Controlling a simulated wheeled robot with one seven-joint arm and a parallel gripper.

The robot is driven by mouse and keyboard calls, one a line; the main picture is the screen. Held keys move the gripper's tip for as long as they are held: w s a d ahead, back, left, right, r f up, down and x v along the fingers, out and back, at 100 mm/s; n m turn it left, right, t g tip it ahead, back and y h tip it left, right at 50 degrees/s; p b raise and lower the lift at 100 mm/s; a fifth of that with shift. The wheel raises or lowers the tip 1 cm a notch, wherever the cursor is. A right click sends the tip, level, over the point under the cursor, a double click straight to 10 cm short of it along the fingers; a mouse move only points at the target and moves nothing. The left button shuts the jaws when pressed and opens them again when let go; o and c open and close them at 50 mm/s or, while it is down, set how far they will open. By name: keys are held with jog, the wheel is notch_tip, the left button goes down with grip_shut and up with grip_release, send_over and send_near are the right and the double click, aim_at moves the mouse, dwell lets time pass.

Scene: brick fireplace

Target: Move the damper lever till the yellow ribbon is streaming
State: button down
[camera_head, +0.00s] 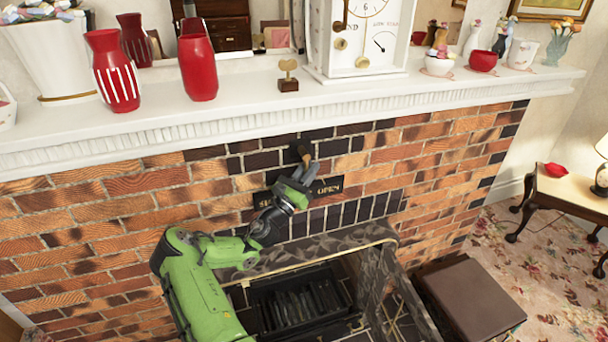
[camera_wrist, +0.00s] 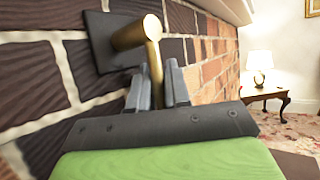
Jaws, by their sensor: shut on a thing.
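The damper lever (camera_head: 306,155) is a brass handle on a dark plate on the brick wall, above the fireplace opening. It also shows in the wrist view as a thick brass stub with a thinner rod (camera_wrist: 154,62) hanging from it. My gripper (camera_head: 306,174) has its two grey fingers on either side of the rod and is shut on it; the wrist view shows the fingers (camera_wrist: 158,82) close up. A dark label plate (camera_head: 328,187) behind the gripper reads "OPEN" on the right; its left word is partly hidden. I see no yellow ribbon in either view.
The white mantel shelf (camera_head: 200,118) juts out above the lever, with red vases (camera_head: 198,62), a clock (camera_head: 361,40) and ornaments on it. Below are the grate (camera_head: 300,305) and a dark patterned surround (camera_head: 310,250). A brown stool (camera_head: 470,297) stands to the right.

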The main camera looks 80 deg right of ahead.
jog(key=shift+s, duration=0.15)
jog(key=c, duration=1.4)
grip_release()
jog(key=shift+s, duration=0.15)
jog(key=shift+c, duration=0.2)
